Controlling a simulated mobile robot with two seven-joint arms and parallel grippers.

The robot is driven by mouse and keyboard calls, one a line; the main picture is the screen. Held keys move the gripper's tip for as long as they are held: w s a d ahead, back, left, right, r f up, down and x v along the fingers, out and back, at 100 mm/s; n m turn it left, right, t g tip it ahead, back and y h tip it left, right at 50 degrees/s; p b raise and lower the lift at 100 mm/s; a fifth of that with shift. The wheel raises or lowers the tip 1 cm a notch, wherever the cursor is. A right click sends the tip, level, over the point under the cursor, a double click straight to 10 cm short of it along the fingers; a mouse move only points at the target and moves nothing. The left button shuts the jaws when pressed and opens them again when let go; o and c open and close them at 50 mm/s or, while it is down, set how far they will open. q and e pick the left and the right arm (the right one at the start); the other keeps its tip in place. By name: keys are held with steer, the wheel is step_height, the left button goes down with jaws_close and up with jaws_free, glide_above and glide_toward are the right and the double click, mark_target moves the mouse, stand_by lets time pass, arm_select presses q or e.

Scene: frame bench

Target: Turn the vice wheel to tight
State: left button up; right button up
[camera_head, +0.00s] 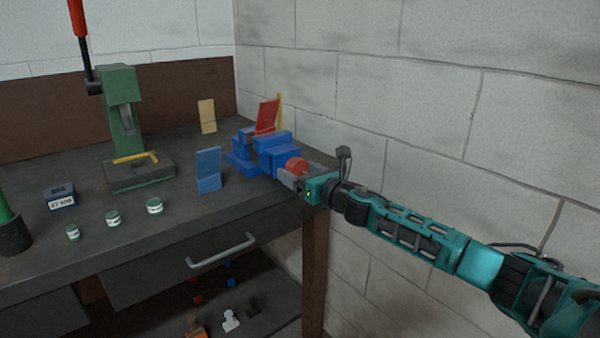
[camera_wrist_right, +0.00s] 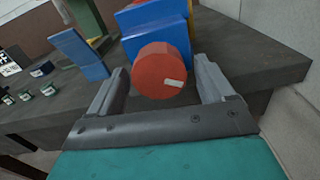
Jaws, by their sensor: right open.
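The blue vice (camera_head: 272,150) stands at the right end of the bench, near the wall. Its red round wheel (camera_head: 297,165) faces the front of the bench and carries a pale mark on its lower right, seen in the right wrist view (camera_wrist_right: 157,68). My right gripper (camera_head: 285,177) is at the wheel, coming from the right. In the right wrist view its two grey fingers (camera_wrist_right: 160,88) are open, one on each side of the wheel, with a gap showing beside the right finger. Contact at the left finger cannot be told. My left gripper is not in view.
A blue upright plate (camera_head: 208,170) stands left of the vice. A green press (camera_head: 125,120), a small labelled blue box (camera_head: 60,196) and several small jars (camera_head: 113,218) are further left. The block wall (camera_head: 420,120) is close on the right. A drawer handle (camera_head: 221,251) sticks out in front.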

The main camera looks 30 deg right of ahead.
steer(key=shift+w, duration=0.1)
steer(key=shift+c, duration=0.2)
steer(key=c, duration=0.9)
